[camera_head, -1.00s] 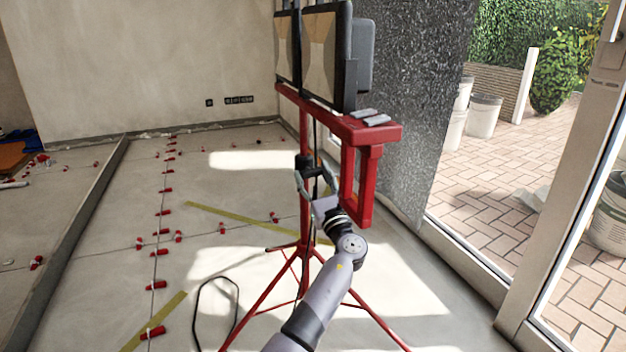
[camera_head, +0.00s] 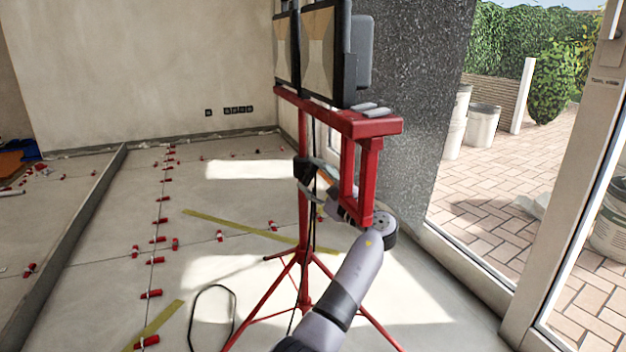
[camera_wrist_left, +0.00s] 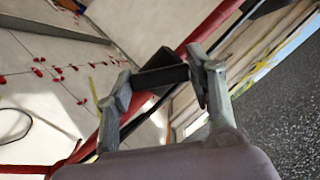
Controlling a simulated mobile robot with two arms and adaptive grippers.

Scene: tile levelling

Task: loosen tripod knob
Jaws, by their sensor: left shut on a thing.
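A red tripod stand (camera_head: 303,222) carries two work lights (camera_head: 318,50) on a red crossbar. A black knob (camera_head: 301,168) sits on its upright pole, below the crossbar. My left gripper (camera_head: 308,174) is at the knob, its wrist partly hidden behind the red handle frame. In the left wrist view, the two grey fingers of my left gripper (camera_wrist_left: 162,82) lie either side of the black knob (camera_wrist_left: 160,77) and are shut on it. The red pole (camera_wrist_left: 208,27) runs diagonally behind. My right gripper is not in view.
A black cable (camera_head: 212,288) loops on the tiled floor left of the tripod legs. Red levelling clips (camera_head: 157,239) line the tile joints. A glass door frame (camera_head: 560,190) and a dark speckled wall (camera_head: 410,110) stand to the right.

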